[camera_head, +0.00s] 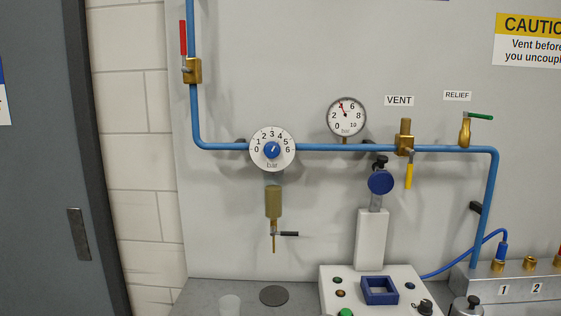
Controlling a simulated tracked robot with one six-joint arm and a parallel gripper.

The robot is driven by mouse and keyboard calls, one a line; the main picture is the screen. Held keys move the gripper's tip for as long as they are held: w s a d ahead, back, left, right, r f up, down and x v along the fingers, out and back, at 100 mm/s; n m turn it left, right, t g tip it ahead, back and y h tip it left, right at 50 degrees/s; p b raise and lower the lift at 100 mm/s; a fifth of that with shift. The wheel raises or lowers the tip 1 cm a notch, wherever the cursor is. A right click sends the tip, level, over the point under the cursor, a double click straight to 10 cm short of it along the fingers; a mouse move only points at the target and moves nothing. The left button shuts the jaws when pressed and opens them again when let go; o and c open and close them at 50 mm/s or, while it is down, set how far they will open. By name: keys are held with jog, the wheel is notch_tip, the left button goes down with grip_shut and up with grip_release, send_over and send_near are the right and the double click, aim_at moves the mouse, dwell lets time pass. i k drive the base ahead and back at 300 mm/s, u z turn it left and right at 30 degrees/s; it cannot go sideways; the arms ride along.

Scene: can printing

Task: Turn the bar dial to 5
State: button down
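The bar dial (286,159) is a round white face on the blue pipe, numbered 0 to 6 and marked "bar" at its bottom. A blue knob (272,150) sits at its middle. The light mark on the knob points up and to the right, around the 4 to 5 side; it is too small to read exactly. Nothing touches the knob. My gripper is not in this view.
A pressure gauge (347,117) to the right has its needle near 4. A bowl with a valve handle (288,233) hangs below the dial. The vent valve (404,141) and relief valve (466,131) are further right. A control box (385,273) stands below.

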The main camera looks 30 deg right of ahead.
aim_at(272, 150)
jog(key=k, duration=1.35)
jog(key=u, duration=0.25)
jog(key=i, duration=0.6)
jog(key=u, duration=0.5)
jog(key=i, duration=1.1)
jog(key=z, duration=0.1)
